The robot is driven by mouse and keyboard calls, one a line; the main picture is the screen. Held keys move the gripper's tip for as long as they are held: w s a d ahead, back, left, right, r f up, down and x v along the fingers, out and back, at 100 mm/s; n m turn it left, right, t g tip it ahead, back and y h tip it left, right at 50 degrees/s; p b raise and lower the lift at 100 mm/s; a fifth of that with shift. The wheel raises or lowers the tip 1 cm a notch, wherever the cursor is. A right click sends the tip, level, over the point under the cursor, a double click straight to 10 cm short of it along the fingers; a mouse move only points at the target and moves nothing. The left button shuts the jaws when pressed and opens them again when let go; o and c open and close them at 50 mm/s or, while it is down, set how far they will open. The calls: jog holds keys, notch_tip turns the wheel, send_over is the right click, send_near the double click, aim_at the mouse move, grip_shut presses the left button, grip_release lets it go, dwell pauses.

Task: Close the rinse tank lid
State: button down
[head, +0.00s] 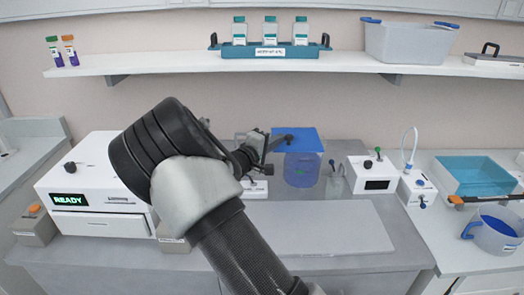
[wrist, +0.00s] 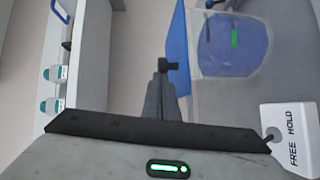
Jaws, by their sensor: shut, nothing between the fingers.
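The rinse tank (head: 302,170) is a clear box with blue liquid, standing on the grey bench right of my gripper. It also shows at the upper right of the wrist view (wrist: 235,50). Its blue lid (head: 305,140) lies over the tank's top, seen nearly edge-on in the wrist view (wrist: 178,40). I cannot tell whether a small gap is left under it. My gripper (head: 283,141) is shut and empty.
A white READY machine (head: 95,180) stands left. Right of the tank are a glass beaker (head: 335,185), a white control box (head: 372,175) and a teal open tray (head: 475,175). A shelf (head: 180,64) with bottles runs above. The bench's front pale panel (head: 320,228) is clear.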

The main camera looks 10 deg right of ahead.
aim_at(291, 138)
jog(key=d+b, duration=0.2)
jog(key=d, duration=0.1)
jog(key=shift+s+d+f, duration=0.15)
jog(key=shift+s, duration=0.2)
jog(key=shift+d+r, duration=0.2)
jog(key=shift+d, duration=0.1)
